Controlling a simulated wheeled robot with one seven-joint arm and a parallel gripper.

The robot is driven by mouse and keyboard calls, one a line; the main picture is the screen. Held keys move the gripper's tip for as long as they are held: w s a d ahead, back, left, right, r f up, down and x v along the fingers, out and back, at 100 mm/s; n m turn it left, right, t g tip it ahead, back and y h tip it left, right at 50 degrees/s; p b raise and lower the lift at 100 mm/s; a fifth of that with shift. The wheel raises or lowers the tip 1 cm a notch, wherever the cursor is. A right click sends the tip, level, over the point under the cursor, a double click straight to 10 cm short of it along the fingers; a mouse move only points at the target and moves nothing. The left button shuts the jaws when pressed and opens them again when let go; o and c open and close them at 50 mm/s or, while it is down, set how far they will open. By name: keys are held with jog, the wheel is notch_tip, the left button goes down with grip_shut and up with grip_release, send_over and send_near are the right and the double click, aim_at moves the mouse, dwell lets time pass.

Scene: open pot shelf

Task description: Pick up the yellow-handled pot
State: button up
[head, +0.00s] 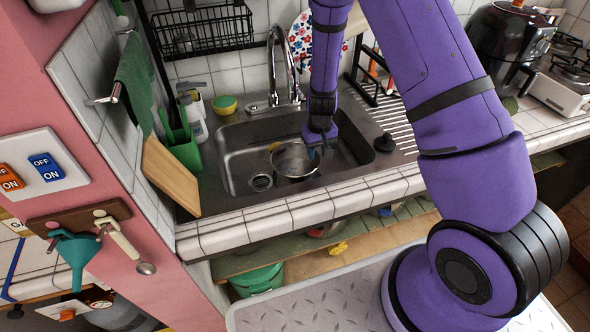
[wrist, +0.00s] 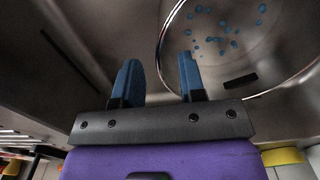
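A shiny metal pot (head: 293,160) stands in the sink, with a small yellowish patch at its back left rim; I cannot tell if this is a handle. My gripper (head: 320,150) points down at the pot's right side. In the wrist view, the blue fingers of my gripper (wrist: 160,82) are spread with a gap between them. The rim of the pot (wrist: 162,40) appears between the fingers, with the right finger over its inside; I cannot tell whether they touch. A yellow object (head: 338,247) also shows on the shelf below the counter, too small to identify.
The metal sink (head: 232,150) has a faucet (head: 278,70) behind it. A green container (head: 182,140) and wooden board (head: 170,178) stand at the left. The tiled counter edge (head: 300,215) runs in front.

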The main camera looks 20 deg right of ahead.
aim_at(316, 160)
notch_tip(316, 160, down, 4)
jog(key=shift+a+f, duration=0.1)
jog(key=shift+a, duration=0.05)
grip_shut()
dwell(1.5)
